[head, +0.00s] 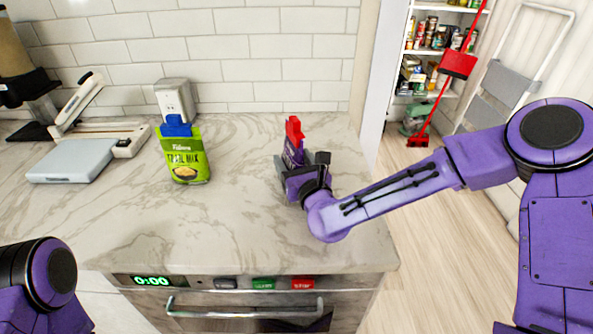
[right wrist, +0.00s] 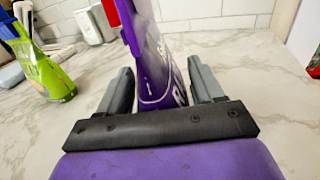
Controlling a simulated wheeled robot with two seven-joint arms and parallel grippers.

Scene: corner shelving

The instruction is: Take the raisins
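The raisins appear to be the purple bag (head: 293,152) with a red clip (head: 294,129) on top, standing on the right part of the marble counter. My right gripper (head: 291,167) is at the bag, low over the counter. In the right wrist view the bag (right wrist: 158,65) stands between the two grey fingers of the gripper (right wrist: 160,68), slightly tilted in the picture. The bag's lower part is hidden. My left gripper is not in view.
A green trail mix bag (head: 187,158) with a blue clip stands left of the raisins. A white scale-like device (head: 75,160) is farther left. A tiled wall backs the marble counter (head: 240,230), whose front is clear. A pantry shelf and red broom (head: 458,65) are at right.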

